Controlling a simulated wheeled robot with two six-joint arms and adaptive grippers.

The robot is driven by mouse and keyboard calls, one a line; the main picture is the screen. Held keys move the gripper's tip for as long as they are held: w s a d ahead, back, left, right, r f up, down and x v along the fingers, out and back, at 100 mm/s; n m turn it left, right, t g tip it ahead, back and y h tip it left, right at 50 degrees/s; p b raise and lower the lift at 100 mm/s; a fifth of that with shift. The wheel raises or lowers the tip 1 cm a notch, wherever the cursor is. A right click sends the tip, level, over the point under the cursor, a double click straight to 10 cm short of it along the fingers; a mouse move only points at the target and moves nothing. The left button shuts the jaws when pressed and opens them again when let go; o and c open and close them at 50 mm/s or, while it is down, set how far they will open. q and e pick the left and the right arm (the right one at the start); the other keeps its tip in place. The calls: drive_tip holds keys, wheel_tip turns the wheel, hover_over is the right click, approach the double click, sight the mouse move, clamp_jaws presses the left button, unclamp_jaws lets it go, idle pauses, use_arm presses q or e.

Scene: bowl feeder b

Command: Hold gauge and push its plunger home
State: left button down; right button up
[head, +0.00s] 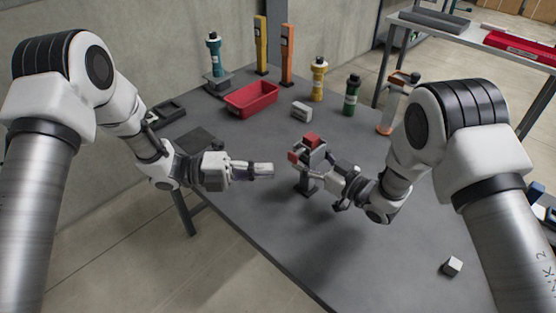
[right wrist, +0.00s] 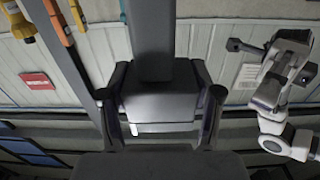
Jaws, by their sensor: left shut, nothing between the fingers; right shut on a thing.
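The gauge (head: 316,156) is a dark grey piece with red parts near its top and left side, above the middle of the table in the head view. My right gripper (head: 326,172) is shut on it from the right. In the right wrist view the fingers clasp a grey block of the gauge (right wrist: 160,105), with a darker bar rising from it. My left gripper (head: 268,170) is shut and empty, pointing at the gauge from the left with a gap between. I cannot tell which part is the plunger.
The dark table (head: 270,225) is clear in front. Behind stand a red tray (head: 251,98), a small grey block (head: 301,109), a yellow bottle (head: 318,82), a green bottle (head: 351,97) and a teal bottle (head: 214,55). A white cube (head: 452,266) lies at front right.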

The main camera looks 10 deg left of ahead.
use_arm(q)
drive_tip(key=shift+w+d, duration=1.55)
drive_tip(key=shift+w, duration=0.1)
drive_tip(key=shift+w+d, duration=0.55)
drive_tip(key=shift+w, duration=0.2)
drive_tip(key=shift+w+d, duration=0.3)
drive_tip(key=shift+w, duration=0.1)
use_arm(e)
drive_tip(key=shift+o, duration=0.2)
drive_tip(key=shift+s+a, duration=0.15)
use_arm(q)
drive_tip(key=shift+a, duration=0.1)
approach(288, 155)
drive_tip(key=s+a, duration=0.3)
drive_tip(key=shift+s, duration=0.15)
use_arm(e)
drive_tip(key=shift+w, duration=0.2)
